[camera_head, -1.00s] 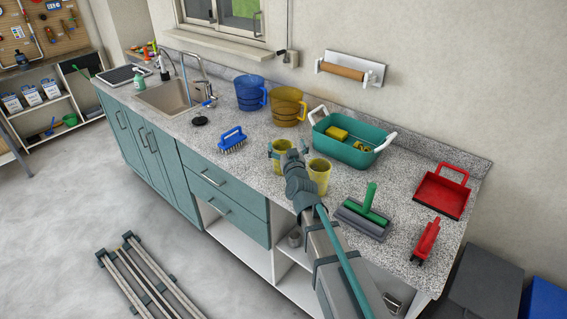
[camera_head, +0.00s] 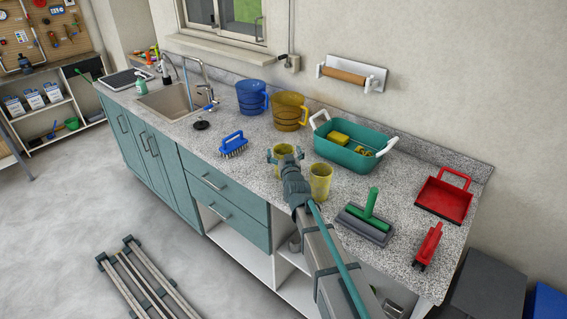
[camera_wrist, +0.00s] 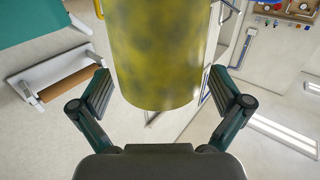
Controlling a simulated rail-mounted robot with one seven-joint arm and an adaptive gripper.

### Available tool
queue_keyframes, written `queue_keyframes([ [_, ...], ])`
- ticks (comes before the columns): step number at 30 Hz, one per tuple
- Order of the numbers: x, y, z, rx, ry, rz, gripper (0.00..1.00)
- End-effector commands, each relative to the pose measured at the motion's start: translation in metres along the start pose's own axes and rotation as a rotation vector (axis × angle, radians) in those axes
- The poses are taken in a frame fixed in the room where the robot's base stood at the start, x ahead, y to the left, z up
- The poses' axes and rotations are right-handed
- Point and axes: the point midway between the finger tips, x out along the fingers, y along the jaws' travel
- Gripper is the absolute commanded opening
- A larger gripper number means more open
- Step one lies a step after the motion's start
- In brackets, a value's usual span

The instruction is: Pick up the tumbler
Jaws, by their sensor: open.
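Two yellow, mottled tumblers stand on the counter. The farther-left tumbler (camera_head: 283,149) is at the end of my arm, partly hidden by my gripper; the other tumbler (camera_head: 321,184) stands just to the right. My gripper (camera_head: 285,157) is open, with a finger on each side of the left tumbler. In the wrist view, a yellow tumbler (camera_wrist: 158,50) fills the upper middle between the open fingers of my gripper (camera_wrist: 161,92). Small gaps seem to show at both sides; whether either finger touches it, I cannot tell.
A teal basin (camera_head: 350,159) with white handles stands behind the tumblers. A green-handled squeegee (camera_head: 366,222) lies to the right, a blue brush (camera_head: 232,146) to the left. Blue (camera_head: 251,98) and amber (camera_head: 289,112) mugs stand behind. A red dustpan (camera_head: 443,201) is farther right.

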Motion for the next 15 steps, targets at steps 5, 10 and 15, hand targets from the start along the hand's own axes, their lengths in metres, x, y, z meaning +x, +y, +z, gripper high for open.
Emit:
queue_keyframes([
  [5,0.0097,0.0001,0.0,0.0,0.0,0.0,1.0],
  [10,0.0087,0.0001,0.0,0.0,0.0,0.0,0.97],
  [15,0.0087,0.0001,-0.0001,0.0,0.0,0.0,0.68],
])
